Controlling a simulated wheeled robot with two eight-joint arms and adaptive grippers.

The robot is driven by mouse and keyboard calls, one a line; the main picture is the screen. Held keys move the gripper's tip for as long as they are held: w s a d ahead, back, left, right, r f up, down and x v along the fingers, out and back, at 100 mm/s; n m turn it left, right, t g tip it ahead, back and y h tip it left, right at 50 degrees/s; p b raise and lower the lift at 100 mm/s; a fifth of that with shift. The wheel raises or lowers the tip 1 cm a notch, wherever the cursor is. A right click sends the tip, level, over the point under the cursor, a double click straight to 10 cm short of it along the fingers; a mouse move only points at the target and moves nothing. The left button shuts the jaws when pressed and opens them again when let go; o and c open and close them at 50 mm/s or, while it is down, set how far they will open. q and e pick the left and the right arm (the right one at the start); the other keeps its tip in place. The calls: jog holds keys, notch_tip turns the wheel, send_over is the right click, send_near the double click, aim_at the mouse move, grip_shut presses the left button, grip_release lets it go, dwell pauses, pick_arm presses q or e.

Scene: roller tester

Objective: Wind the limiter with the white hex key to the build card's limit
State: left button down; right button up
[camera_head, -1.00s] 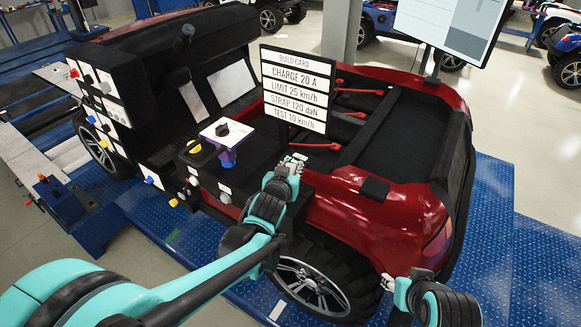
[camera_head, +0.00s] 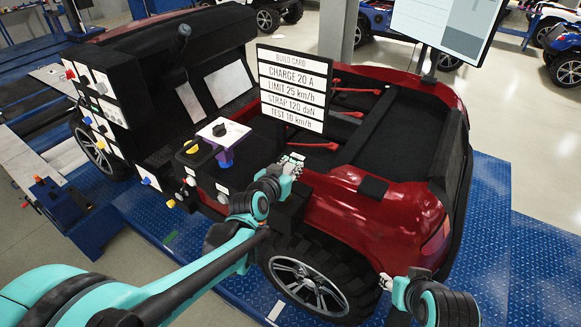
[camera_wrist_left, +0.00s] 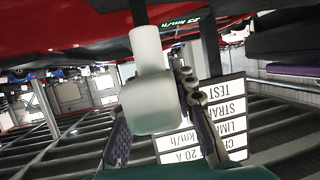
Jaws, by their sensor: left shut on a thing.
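The white hex key (camera_wrist_left: 152,95) stands between the fingers of my left gripper (camera_wrist_left: 155,120) in the left wrist view, with a dark shaft running from it toward the red car body. My left gripper (camera_head: 290,165) is shut on it, beside the car's cargo bed in the head view. The limiter is mostly hidden by the gripper; a green readout (camera_wrist_left: 190,22) shows km/h, its digits perhaps 23, hard to read. The build card (camera_head: 293,88) reads LIMIT 25 km/h. My right gripper (camera_head: 387,282) is low at the right, near the rear wheel; its finger state is unclear.
A black box with a yellow knob (camera_head: 193,150) and a white panel with a black dial (camera_head: 222,130) sit left of my left gripper. Red-handled straps (camera_head: 320,145) lie by the bed. A screen (camera_head: 450,25) hangs upper right.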

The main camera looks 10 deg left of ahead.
aim_at(293, 164)
pick_arm(q)
jog(key=shift+m+h, duration=0.3)
jog(key=shift+d+m+g+h, duration=0.3)
jog(key=shift+m+h, duration=0.4)
jog(key=shift+h, duration=0.1)
jog(key=shift+s+d+m+g+h+b, duration=0.1)
jog(key=shift+m+g+h+b, duration=0.2)
jog(key=shift+m+h+b, duration=0.25)
jog(key=shift+n, duration=0.25)
jog(key=shift+r, duration=0.2)
jog(key=shift+r+p, duration=1.3)
jog(key=shift+r, duration=0.05)
